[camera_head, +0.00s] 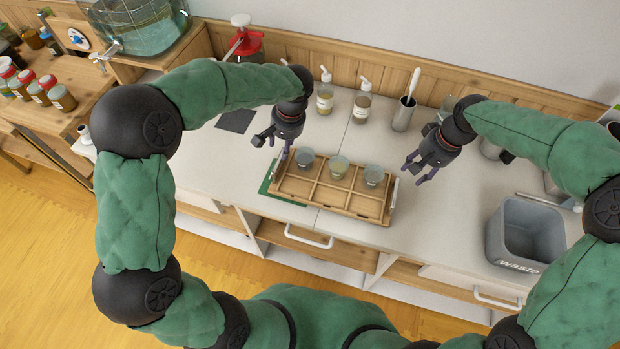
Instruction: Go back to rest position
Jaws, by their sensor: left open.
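My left gripper (277,142) hangs above the counter, just behind and left of the wooden tray, with its fingers apart and nothing seen between them. My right gripper (420,170) hangs to the right of the tray, its purple fingers spread and empty. The divided wooden tray (325,198) sits on the white counter and has a light handle at each end. Three small cups stand in its back row: a left cup (304,158), a middle cup (338,167) and a right cup (373,175). Both grippers appear apart from the tray and cups.
A grey waste bin (524,236) stands at the right. Two pump bottles (362,103) and a metal holder (403,115) stand at the back. A large tapped glass jar (135,24) and several lidded jars (62,97) are at the left.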

